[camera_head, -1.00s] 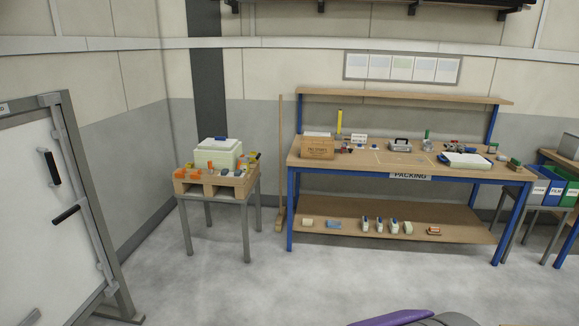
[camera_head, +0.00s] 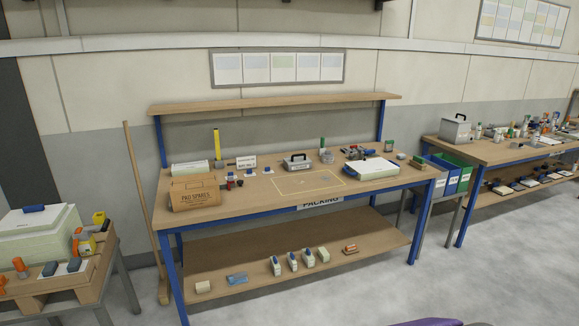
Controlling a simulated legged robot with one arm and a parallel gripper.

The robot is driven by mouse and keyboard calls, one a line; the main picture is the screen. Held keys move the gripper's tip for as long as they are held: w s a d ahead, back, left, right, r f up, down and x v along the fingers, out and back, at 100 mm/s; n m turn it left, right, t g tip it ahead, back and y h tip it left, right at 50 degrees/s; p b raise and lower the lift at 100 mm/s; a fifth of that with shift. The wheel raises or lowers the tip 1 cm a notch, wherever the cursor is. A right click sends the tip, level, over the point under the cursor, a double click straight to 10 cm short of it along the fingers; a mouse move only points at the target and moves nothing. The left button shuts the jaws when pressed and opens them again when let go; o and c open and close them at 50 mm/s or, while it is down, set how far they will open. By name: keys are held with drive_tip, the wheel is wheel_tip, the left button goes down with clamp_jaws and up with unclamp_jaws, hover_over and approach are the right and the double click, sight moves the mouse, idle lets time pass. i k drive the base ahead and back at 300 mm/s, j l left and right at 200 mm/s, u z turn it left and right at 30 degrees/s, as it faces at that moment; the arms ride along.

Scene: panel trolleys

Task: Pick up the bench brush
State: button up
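I cannot pick out the bench brush for certain at this distance. A small reddish-brown item (camera_head: 350,248) lies at the right of the packing bench's lower shelf (camera_head: 290,272); it could be a brush, but it is too small to tell. Another small brown block (camera_head: 417,162) lies at the right end of the packing bench top (camera_head: 235,212). My gripper is not in view.
A cardboard box (camera_head: 195,193), grey case (camera_head: 297,163) and white-lidded box (camera_head: 371,170) stand on the bench. A long wooden handle (camera_head: 143,190) leans at its left end. A small table with a pallet (camera_head: 92,285) is at left.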

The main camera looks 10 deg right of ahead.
sight(417, 162)
drive_tip(key=i+l+z, duration=0.25)
drive_tip(key=i+z, duration=0.5)
drive_tip(key=i, duration=0.25)
drive_tip(key=i+z, duration=0.4)
drive_tip(key=i+j+z, duration=0.4)
drive_tip(key=i, duration=0.2)
drive_tip(key=i+l+z, duration=0.1)
drive_tip(key=i, duration=0.9)
drive_tip(key=i+l, duration=0.2)
drive_tip(key=i, duration=0.75)
drive_tip(key=i+l+u, duration=0.2)
drive_tip(key=i, duration=0.2)
drive_tip(key=i+l+u, duration=0.15)
drive_tip(key=i, duration=0.3)
